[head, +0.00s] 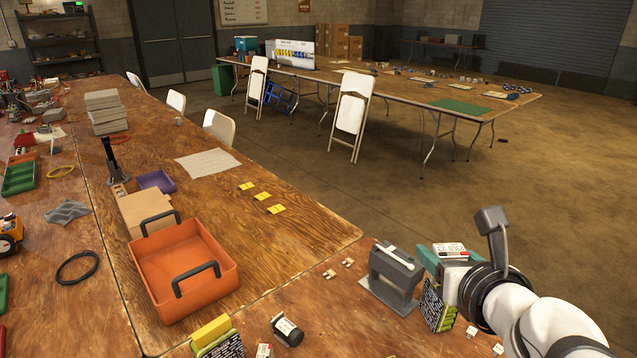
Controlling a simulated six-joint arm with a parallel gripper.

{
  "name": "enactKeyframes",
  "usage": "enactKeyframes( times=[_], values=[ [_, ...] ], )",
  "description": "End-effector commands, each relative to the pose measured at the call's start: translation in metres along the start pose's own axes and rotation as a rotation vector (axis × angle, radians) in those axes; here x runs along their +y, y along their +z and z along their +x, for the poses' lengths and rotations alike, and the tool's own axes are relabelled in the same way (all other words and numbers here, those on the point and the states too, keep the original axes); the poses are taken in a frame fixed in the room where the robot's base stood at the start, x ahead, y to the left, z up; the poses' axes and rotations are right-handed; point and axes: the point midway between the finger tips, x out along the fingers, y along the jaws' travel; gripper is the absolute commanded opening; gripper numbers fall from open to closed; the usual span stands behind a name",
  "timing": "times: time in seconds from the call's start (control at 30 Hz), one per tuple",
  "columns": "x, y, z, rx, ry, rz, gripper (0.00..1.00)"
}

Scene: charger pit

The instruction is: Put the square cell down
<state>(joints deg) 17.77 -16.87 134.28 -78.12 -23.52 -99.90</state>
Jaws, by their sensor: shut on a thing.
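My gripper (462,268) is at the right, above the near table beside a grey stand. It is shut on a small white block with a red and black printed label, which I take to be the square cell (450,250). The cell is held off the table, close behind and right of the stand. The fingertips are small and partly hidden, so the exact grip does not show. A teal block (431,260) shows just left of the cell; I cannot tell whether they touch.
The grey stand (395,272) and a dark slotted pack (437,308) crowd the gripper. An orange handled tray (165,284) stands left. A dark cylinder (287,330) lies in front. Yellow cards (262,196) lie beyond.

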Motion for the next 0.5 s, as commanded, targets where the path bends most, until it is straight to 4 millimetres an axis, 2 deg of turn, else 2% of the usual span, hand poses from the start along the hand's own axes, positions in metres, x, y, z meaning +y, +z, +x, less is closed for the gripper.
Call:
enactKeyframes(
  times=[0.17, 0.27, 0.37, 0.47, 0.5],
  values=[
    [0.029, -0.002, 0.050, 0.003, 0.209, -0.080, 0.00],
    [0.055, -0.005, 0.085, 0.000, 0.329, -0.131, 0.00],
    [0.090, -0.015, 0.124, -0.005, 0.460, -0.189, 0.00],
    [0.135, -0.037, 0.167, -0.009, 0.611, -0.253, 0.00],
    [0.156, -0.051, 0.182, -0.010, 0.675, -0.281, 0.00]
  ],
)
